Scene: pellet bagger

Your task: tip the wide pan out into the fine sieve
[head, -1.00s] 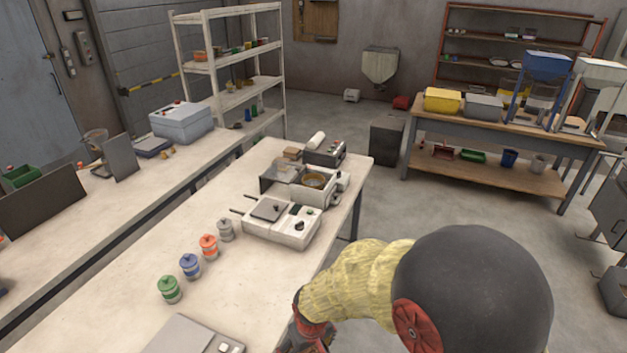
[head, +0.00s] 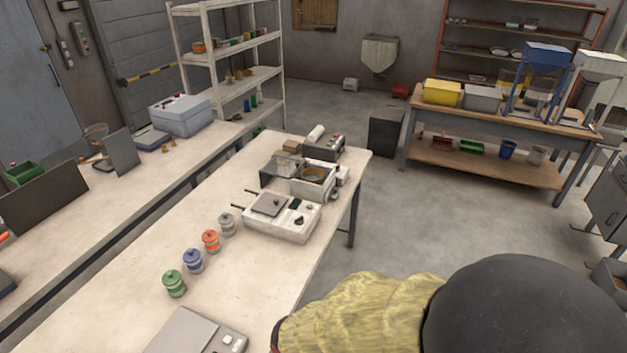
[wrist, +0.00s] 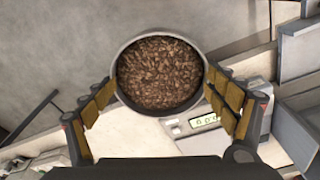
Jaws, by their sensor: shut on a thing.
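The wide pan (wrist: 160,113) is round and grey, full of brown pellets, seen from above in the wrist view. My gripper (wrist: 161,88) is shut on it, with one yellow-padded finger on each side of its wall. The pan looks level, with the pellets inside it.
The near table (head: 130,325) carries a grey scale (head: 190,333), a row of small lidded jars (head: 193,261) and a hotplate-like unit (head: 282,218). In the wrist view a lit display (wrist: 205,121) lies below the pan. Open floor lies right of the table.

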